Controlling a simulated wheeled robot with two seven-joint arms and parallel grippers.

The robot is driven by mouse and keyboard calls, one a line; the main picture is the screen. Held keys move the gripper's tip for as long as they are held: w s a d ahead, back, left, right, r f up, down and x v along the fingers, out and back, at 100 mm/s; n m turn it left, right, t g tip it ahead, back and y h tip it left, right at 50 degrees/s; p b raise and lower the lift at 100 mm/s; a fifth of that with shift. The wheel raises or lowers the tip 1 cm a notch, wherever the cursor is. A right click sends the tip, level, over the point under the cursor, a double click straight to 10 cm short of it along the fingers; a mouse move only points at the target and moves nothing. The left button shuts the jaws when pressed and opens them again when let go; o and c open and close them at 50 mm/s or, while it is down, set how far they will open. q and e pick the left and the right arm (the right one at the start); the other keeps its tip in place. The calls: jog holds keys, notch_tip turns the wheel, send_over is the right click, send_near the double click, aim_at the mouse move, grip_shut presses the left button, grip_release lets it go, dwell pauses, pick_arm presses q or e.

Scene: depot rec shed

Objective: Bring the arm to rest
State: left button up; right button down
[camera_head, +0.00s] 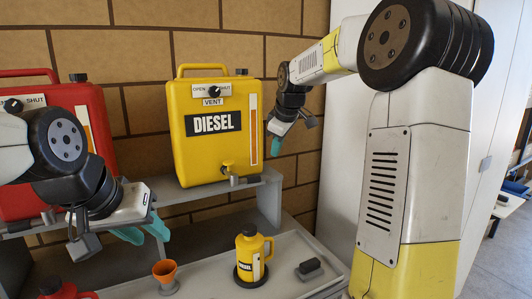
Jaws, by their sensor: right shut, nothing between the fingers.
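My right arm comes in from the right, and its gripper (276,147) is beside the right side of the yellow diesel can (213,155). Its teal fingertip shows as one small piece; it is shut and holds nothing. I cannot tell whether it touches the can. My left arm comes in from the left. Its gripper (143,234) has two teal fingers spread apart with nothing between them, left of the shelf's middle and above the orange funnel.
The diesel can stands on a grey shelf (180,201), with a red can (92,118) partly behind my left arm. Below, a light tray (205,282) holds an orange funnel (165,271), a small yellow diesel jug (250,252) and a dark block (309,269). A brick wall stands behind.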

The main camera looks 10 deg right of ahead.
jog(key=s+r+m, duration=0.2)
jog(key=s+m, duration=0.3)
jog(key=s, duration=1.3)
jog(key=s+a+f+m+y, duration=0.1)
jog(key=s+f+m, duration=0.4)
jog(key=s, duration=0.9)
jog(key=shift+f+t, duration=0.3)
jog(key=shift+f, duration=0.35)
jog(key=shift+a, duration=0.15)
